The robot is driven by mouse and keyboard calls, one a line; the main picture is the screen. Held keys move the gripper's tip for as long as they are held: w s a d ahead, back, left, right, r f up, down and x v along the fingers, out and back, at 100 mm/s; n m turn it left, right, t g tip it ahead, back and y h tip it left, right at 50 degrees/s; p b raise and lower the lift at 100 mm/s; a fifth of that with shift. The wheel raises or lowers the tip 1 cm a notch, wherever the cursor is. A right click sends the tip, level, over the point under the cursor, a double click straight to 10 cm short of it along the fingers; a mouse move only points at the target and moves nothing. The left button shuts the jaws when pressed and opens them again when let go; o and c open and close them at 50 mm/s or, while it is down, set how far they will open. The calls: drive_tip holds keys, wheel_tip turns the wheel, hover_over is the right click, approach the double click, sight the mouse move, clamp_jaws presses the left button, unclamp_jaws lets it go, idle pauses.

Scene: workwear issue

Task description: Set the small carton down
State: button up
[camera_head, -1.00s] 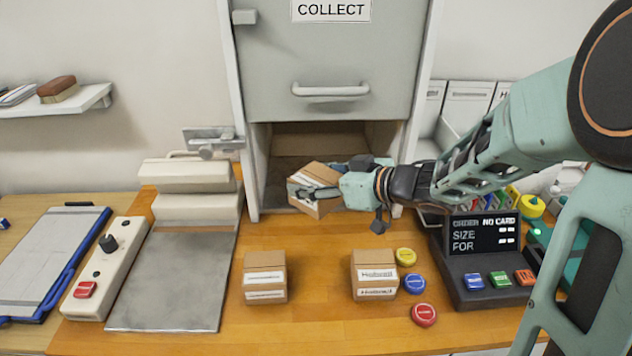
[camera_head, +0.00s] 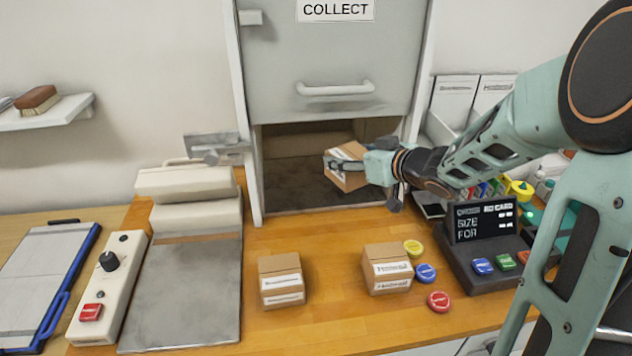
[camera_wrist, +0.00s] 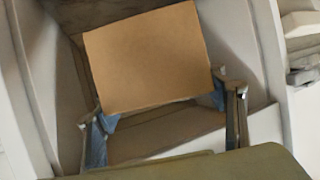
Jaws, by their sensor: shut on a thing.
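My gripper (camera_head: 358,170) is shut on a small brown carton (camera_head: 347,178) with a white label. The carton is tilted and held in the air at the mouth of the collect hatch (camera_head: 292,192), toward its right side. In the wrist view the carton (camera_wrist: 150,58) shows a plain brown face between the two fingers (camera_wrist: 166,120). The hatch floor below is dark and bare where it shows. Whether the carton touches anything there cannot be told.
Two labelled cartons, one on the left (camera_head: 281,282) and one on the right (camera_head: 387,270), stand on the wooden counter (camera_head: 330,322). Yellow, blue and red discs (camera_head: 438,301) lie beside the right one. An order display (camera_head: 484,222) stands at right, a grey plate (camera_head: 190,290) at left. The grey hatch door (camera_head: 330,60) is raised.

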drive_tip(key=shift+w, duration=0.3)
drive_tip(key=w+a+f, duration=0.2)
drive_tip(key=w+f, duration=0.1)
drive_tip(key=w+a+f+b, duration=0.1)
drive_tip(key=w+a+f, duration=0.1)
drive_tip(key=w+f, duration=0.1)
drive_tip(key=w+a+f+b, duration=0.1)
drive_tip(key=w+a+f, duration=0.1)
drive_tip(key=w, duration=0.3)
drive_tip(key=shift+w+a+f, duration=0.2)
drive_tip(key=shift+f, duration=0.5)
drive_tip(key=shift+w+a+f, duration=0.1)
drive_tip(key=shift+w+f, duration=0.1)
drive_tip(key=shift+f, duration=1.55)
drive_tip(key=shift+f, duration=0.1)
drive_tip(key=o, duration=1.3)
drive_tip(key=shift+f, duration=0.1)
